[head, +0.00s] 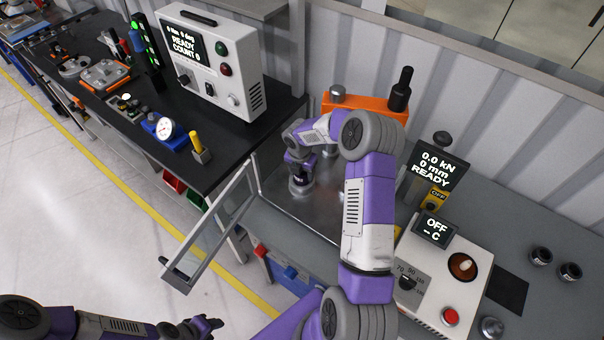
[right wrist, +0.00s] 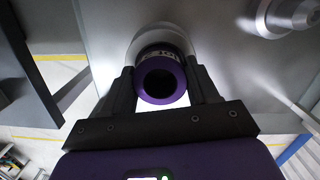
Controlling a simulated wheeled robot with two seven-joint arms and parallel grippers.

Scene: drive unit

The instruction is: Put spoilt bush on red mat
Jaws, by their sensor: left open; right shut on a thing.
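My right gripper (head: 299,182) reaches down over the steel plate of the press station (head: 318,205). In the right wrist view its two fingers (right wrist: 161,80) are shut on a short round bush (right wrist: 160,99) with a purple rim, a dark open bore and pale markings on its side. A pale round seat or disc shows behind the bush; I cannot tell whether they touch. In the head view the bush is mostly hidden by my gripper. My left gripper (head: 208,325) is open and empty at the bottom left, over the floor. I see no red mat in either view.
A framed clear guard (head: 212,225) stands swung open left of the plate. An orange block (head: 365,107) stands behind it. A heater box (head: 440,275) and a display (head: 437,170) stand right. A dark bench (head: 120,110) with a control box (head: 210,60) lies left.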

